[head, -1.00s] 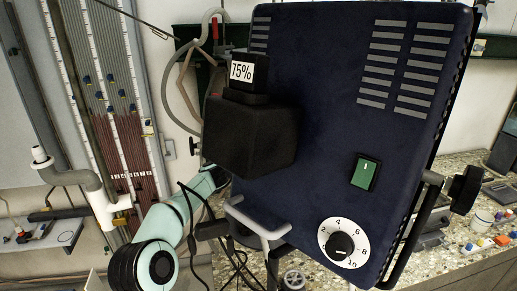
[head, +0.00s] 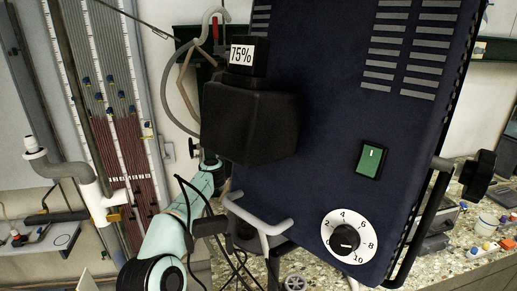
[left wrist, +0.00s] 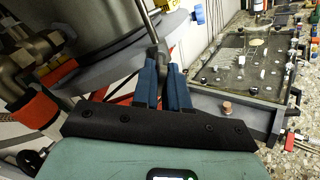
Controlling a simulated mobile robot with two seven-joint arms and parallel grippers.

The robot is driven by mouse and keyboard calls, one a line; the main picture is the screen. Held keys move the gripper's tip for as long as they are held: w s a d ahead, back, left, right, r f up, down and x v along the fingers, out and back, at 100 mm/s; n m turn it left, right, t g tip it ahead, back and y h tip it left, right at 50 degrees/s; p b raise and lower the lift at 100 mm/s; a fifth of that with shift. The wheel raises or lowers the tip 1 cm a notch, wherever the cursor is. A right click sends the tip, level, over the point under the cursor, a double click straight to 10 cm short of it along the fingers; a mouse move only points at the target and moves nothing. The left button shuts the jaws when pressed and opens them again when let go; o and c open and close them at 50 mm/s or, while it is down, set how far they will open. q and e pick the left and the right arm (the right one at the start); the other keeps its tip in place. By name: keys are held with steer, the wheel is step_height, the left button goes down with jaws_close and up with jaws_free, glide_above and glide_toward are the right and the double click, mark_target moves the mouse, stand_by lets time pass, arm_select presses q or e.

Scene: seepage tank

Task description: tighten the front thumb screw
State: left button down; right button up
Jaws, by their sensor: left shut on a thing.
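My left gripper (left wrist: 160,82) shows in the left wrist view with blue fingers closed on a grey metal bar (left wrist: 152,35). The bar rises from between the fingertips beside a large grey round vessel (left wrist: 90,40). In the head view my left arm (head: 168,236) reaches up behind the dark blue box, which hides the gripper. I cannot tell which is the front thumb screw. My right gripper is not in view.
The large dark blue box (head: 330,120) with a green switch (head: 371,160) and dial (head: 349,238) blocks much of the head view. Black cables (head: 212,222) hang near my left arm. The left wrist view shows a flat tank (left wrist: 250,65) and a copper-coloured knob (left wrist: 227,107).

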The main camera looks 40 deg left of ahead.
arm_select(q)
steer(key=shift+r+m, duration=0.1)
steer(key=shift+m, duration=0.5)
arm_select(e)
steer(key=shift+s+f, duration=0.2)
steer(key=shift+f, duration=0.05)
arm_select(q)
steer(key=shift+m, duration=0.3)
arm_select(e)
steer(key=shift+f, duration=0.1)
arm_select(q)
steer(key=c, duration=1.2)
jaws_free()
steer(key=shift+w, duration=0.1)
steer(key=shift+c, duration=0.2)
steer(key=shift+s+b, duration=0.25)
steer(key=shift+b, duration=0.15)
steer(key=s+b, duration=0.7)
steer(key=s, duration=0.6)
steer(key=shift+d, duration=0.3)
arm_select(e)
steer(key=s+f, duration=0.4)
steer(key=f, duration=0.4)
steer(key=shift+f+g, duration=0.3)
